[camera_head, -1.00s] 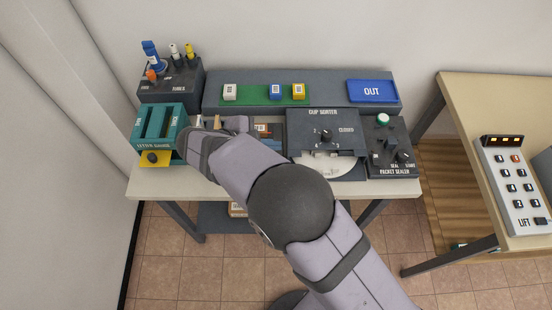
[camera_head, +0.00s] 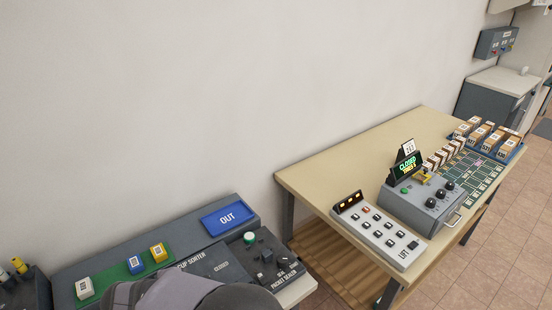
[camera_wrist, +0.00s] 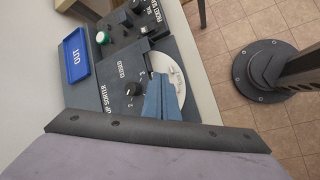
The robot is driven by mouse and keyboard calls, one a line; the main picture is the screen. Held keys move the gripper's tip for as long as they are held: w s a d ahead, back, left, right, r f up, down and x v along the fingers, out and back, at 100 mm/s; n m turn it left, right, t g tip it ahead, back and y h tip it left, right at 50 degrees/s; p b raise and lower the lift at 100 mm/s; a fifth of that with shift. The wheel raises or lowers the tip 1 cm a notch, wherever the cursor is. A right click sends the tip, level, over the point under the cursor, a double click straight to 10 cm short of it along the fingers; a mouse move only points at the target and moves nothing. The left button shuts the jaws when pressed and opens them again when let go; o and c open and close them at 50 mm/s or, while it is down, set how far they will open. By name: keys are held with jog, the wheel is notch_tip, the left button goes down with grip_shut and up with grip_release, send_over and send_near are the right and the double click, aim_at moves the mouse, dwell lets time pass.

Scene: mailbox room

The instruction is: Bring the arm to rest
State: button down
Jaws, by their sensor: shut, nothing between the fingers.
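My gripper (camera_wrist: 162,82) shows in the wrist view as two blue fingers shut together with nothing between them. The fingers stand in front of the cup sorter (camera_wrist: 116,88), partly covering its white dial plate. I cannot tell their height above it. In the head view only a grey and dark part of my arm shows at the bottom left, over the front of the cup sorter (camera_head: 215,262); the gripper itself is out of that picture.
The blue OUT tray (camera_head: 228,217) and packet sealer (camera_head: 262,262) stand beside the sorter. Three blocks, white, blue and yellow, sit on a green strip (camera_head: 118,274). A second table (camera_head: 330,170) at right holds the lift panel (camera_head: 378,232) and a grey machine (camera_head: 425,203). Floor lies right.

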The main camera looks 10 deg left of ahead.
jog(key=w+d+r+m+g, duration=0.1)
jog(key=w+d+m+g, duration=0.3)
jog(key=d, duration=0.8)
jog(key=s+d+r+m+g, duration=0.1)
jog(key=d+m, duration=0.5)
jog(key=d, duration=0.6)
jog(key=s+d+m+y, duration=0.1)
jog(key=s+d+m, duration=0.3)
jog(key=d+m, duration=0.1)
jog(key=s+d+m+g+y, duration=0.1)
jog(key=s+d+m+y, duration=0.1)
jog(key=s+d+m, duration=0.3)
jog(key=d, duration=0.3)
jog(key=shift+s+d+m, duration=0.25)
jog(key=shift+d+m, duration=0.05)
jog(key=shift+m, duration=0.1)
